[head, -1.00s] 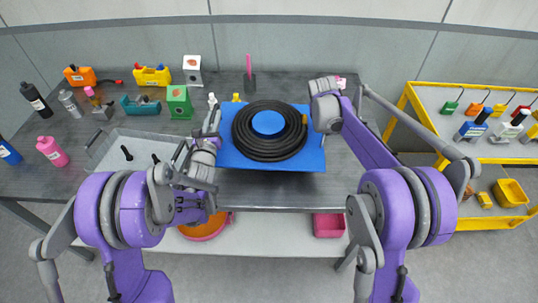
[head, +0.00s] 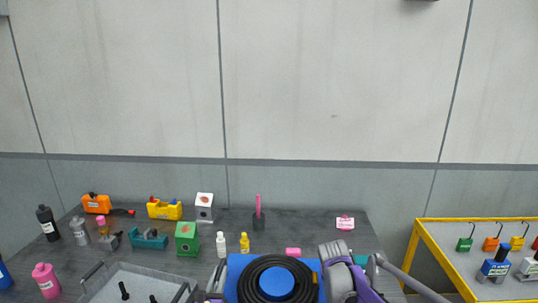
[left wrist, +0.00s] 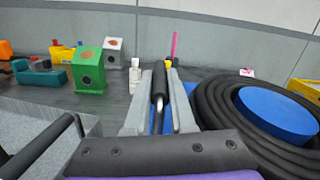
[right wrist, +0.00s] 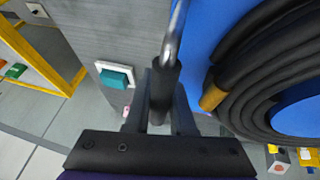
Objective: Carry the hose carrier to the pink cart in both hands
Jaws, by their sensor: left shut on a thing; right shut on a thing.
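The hose carrier is a blue tray (head: 236,262) with a coiled black hose (head: 250,278) around a blue hub (head: 276,284). Its lower part is cut off in the head view. My left gripper (left wrist: 160,100) is shut on a black handle grip of the carrier, left of the coil. My right gripper (right wrist: 160,100) is shut on the opposite black grip, below a bent metal rod. In the right wrist view the blue tray (right wrist: 200,50) and coil lie right of the fingers. No pink cart shows. I cannot tell the carrier's clearance above the table.
The grey table (head: 300,223) holds a green box (head: 187,239), a white bottle (head: 221,244), a yellow bottle (head: 244,243) and other items behind the carrier. A grey bin (head: 130,285) stands left. A yellow cart (head: 430,250) stands right. A wall closes the back.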

